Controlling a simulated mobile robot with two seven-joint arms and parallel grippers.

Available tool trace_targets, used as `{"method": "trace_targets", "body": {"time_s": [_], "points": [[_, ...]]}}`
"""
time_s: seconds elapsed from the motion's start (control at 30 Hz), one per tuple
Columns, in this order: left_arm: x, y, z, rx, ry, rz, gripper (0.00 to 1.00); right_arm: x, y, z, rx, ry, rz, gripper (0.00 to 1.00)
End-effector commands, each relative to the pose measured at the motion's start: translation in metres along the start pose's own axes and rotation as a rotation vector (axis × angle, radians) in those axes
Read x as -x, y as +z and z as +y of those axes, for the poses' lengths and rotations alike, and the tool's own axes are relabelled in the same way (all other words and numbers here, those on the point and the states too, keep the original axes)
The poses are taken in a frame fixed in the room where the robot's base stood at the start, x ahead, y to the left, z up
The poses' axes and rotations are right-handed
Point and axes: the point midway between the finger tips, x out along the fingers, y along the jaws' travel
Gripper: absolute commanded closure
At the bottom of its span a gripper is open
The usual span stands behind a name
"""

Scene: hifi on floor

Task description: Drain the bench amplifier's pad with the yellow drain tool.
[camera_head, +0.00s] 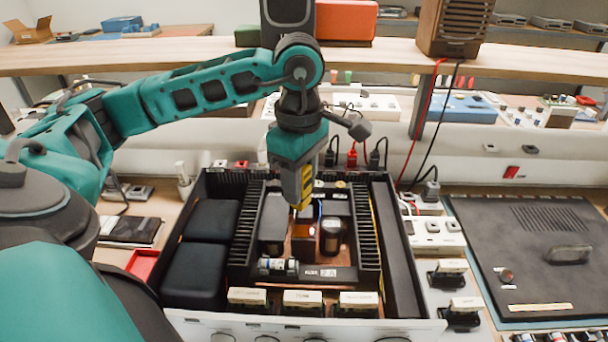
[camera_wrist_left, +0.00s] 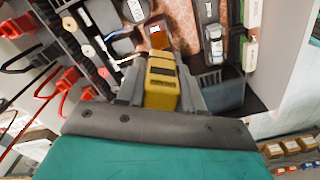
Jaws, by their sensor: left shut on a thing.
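My left gripper (camera_head: 299,180) is shut on the yellow drain tool (camera_head: 306,188), which points down over the inside of the open bench amplifier (camera_head: 187,309). The tool also shows in the left wrist view (camera_wrist_left: 161,82), between the fingers of my left gripper (camera_wrist_left: 160,98). Below the tool are a copper-brown part (camera_head: 303,243) and a dark round capacitor (camera_head: 331,236). I cannot tell which spot is the pad, or whether the tool's tip touches anything. My right gripper is not in view.
Black heatsink fins (camera_head: 367,228) flank the amplifier's middle, and dark blocks (camera_head: 194,276) fill its left side. Labelled cream blocks (camera_head: 302,299) line the front. A shelf (camera_head: 390,58) crosses behind.

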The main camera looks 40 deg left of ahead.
Motion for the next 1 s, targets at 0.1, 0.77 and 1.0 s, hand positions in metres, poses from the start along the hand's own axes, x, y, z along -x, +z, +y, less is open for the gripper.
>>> {"method": "trace_targets", "body": {"time_s": [0.1, 0.77, 1.0], "points": [[-0.013, 0.0, 0.0, 0.0, 0.0, 0.0, 0.93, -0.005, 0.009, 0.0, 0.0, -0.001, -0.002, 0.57], [-0.06, 0.0, 0.0, 0.0, 0.001, -0.001, 0.93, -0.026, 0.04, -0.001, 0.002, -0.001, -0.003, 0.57], [-0.059, 0.0, 0.0, 0.0, 0.001, -0.001, 0.93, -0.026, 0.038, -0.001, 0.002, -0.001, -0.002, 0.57]]}}
